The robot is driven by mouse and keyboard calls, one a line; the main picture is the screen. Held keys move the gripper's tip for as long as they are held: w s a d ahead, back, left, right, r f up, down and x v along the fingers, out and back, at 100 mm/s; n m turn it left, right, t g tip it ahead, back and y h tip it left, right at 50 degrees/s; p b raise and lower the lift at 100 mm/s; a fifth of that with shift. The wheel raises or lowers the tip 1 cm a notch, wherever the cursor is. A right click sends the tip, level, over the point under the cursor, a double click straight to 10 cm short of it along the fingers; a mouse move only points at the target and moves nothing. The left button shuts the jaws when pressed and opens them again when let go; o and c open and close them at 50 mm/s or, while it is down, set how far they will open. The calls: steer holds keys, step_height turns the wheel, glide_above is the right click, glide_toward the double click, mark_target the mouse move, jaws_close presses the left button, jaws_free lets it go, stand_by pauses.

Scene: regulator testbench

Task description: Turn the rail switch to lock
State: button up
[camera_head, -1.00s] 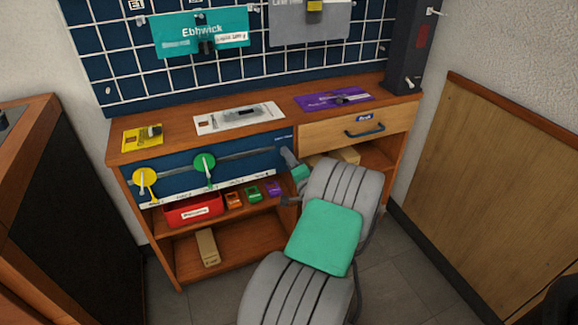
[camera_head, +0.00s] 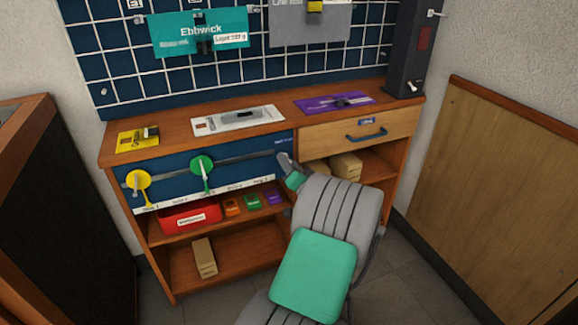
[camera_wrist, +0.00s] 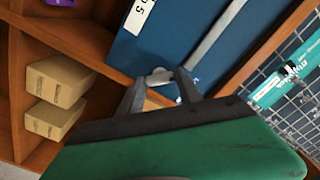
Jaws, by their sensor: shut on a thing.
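The blue rail panel (camera_head: 235,177) is the front of the wooden bench's left half, with a grey rail (camera_head: 235,158) running across it. A yellow disc (camera_head: 138,180) and a green disc (camera_head: 202,166), each with a pale lever, sit along the rail. My gripper (camera_head: 281,156) is at the rail's right end. In the wrist view its two fingers (camera_wrist: 161,85) are closed around a small pale grey piece (camera_wrist: 158,75) against the panel, which looks like the rail switch. The fingers hide most of it, and its lock marking cannot be read.
A wooden drawer (camera_head: 340,137) with a blue handle is right of the panel. A red bin (camera_head: 190,216) and small coloured blocks stand on the shelf below. Tan boxes (camera_wrist: 55,100) lie in the right-hand compartment. A dark cabinet (camera_head: 70,215) stands at left.

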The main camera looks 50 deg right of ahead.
steer(key=o, duration=1.4)
steer(key=p+v, duration=0.1)
steer(key=v, duration=0.6)
steer(key=shift+s+a+p, duration=0.2)
steer(key=shift+s+p, duration=0.1)
steer(key=shift+a, duration=0.1)
